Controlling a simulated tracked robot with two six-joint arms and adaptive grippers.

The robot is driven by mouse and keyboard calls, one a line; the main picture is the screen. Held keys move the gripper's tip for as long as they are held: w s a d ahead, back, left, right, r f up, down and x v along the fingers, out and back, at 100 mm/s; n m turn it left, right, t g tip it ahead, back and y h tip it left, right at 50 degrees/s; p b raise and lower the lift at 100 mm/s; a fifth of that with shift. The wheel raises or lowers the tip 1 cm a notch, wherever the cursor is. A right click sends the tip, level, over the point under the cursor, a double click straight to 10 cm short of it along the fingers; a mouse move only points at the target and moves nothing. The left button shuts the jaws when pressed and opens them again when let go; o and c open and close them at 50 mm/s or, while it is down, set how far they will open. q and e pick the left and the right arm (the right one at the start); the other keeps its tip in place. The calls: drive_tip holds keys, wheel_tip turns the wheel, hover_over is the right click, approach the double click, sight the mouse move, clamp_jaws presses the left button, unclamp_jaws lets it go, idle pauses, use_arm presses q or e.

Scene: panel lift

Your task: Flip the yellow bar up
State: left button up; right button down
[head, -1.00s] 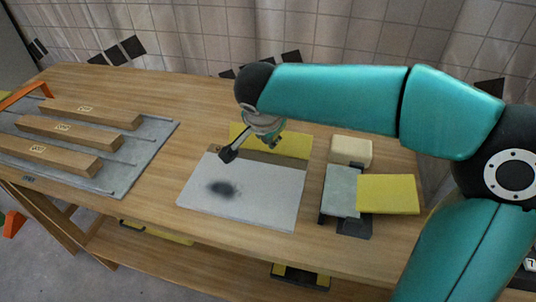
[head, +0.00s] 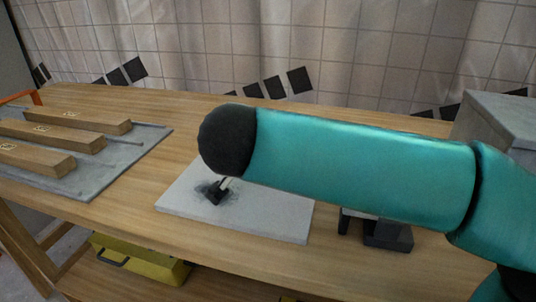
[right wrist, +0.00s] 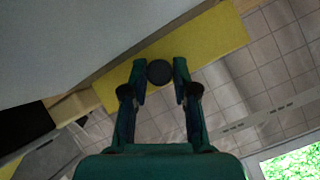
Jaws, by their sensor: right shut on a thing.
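The yellow bar (right wrist: 215,40) crosses the right wrist view slantwise along the edge of a pale grey panel (right wrist: 80,40). A dark round knob (right wrist: 159,72) is in front of the bar. My right gripper (right wrist: 160,76) is shut on the knob, with one finger on each side. In the head view the pale panel (head: 270,222) lies on the table, and my right arm hides the yellow bar and most of the gripper. I cannot tell the bar's tilt. My left gripper is not in view.
The wooden table (head: 390,270) has a grey tray (head: 88,182) with several wooden blocks at the left. A dark bracket (head: 385,235) is partly hidden at the right, near a grey box (head: 505,120). A yellow case (head: 135,260) is below the table. A tiled wall stands behind.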

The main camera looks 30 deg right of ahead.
drive_tip(key=shift+s+f, duration=0.1)
drive_tip(key=shift+f, duration=0.15)
drive_tip(key=c, duration=0.9)
unclamp_jaws()
drive_tip(key=shift+r, duration=0.1)
drive_tip(key=shift+r, duration=0.1)
drive_tip(key=v, duration=1.2)
